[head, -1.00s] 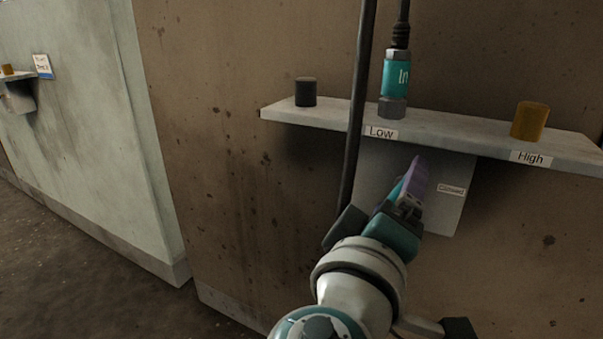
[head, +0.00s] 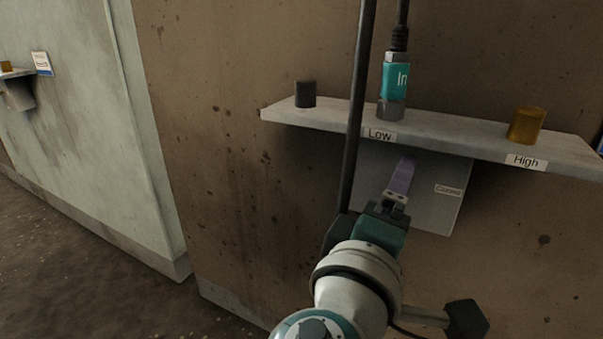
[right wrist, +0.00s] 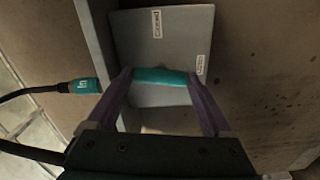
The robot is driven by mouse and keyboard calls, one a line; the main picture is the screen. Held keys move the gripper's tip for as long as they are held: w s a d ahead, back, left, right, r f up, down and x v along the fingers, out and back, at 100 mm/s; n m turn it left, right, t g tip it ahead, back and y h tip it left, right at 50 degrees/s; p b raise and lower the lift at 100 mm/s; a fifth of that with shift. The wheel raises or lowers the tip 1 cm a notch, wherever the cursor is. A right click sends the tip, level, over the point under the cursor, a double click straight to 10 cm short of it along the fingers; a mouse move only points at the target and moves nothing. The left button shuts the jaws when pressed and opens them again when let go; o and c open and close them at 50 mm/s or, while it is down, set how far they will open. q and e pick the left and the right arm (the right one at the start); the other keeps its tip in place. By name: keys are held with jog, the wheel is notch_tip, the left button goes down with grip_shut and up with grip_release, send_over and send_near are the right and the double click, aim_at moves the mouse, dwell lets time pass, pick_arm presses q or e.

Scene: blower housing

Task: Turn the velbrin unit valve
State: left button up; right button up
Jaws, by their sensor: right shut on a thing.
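The valve's teal handle (right wrist: 163,76) shows in the right wrist view, in front of a pale grey panel (right wrist: 183,35). My right gripper (right wrist: 164,84) is shut on it, with one purple finger at each end. In the head view my right gripper (head: 403,172) is in front of the panel (head: 430,212) under the shelf, and it hides the handle there. A label on the panel seems to read "Closed" (head: 448,191). The right wrist view shows two labels, too small to read. My left gripper is not in view.
The shelf (head: 480,143) above carries a dark cap (head: 305,94), a teal "In" hose connector (head: 395,76) near the "Low" label and an orange cap (head: 526,126) near "High". A dark vertical hose or pole (head: 357,120) passes close left of my gripper.

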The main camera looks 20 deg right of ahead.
jog(key=o, duration=1.1)
jog(key=shift+o, duration=0.2)
jog(key=p+v, duration=0.1)
jog(key=v, duration=0.9)
jog(key=shift+w, duration=0.1)
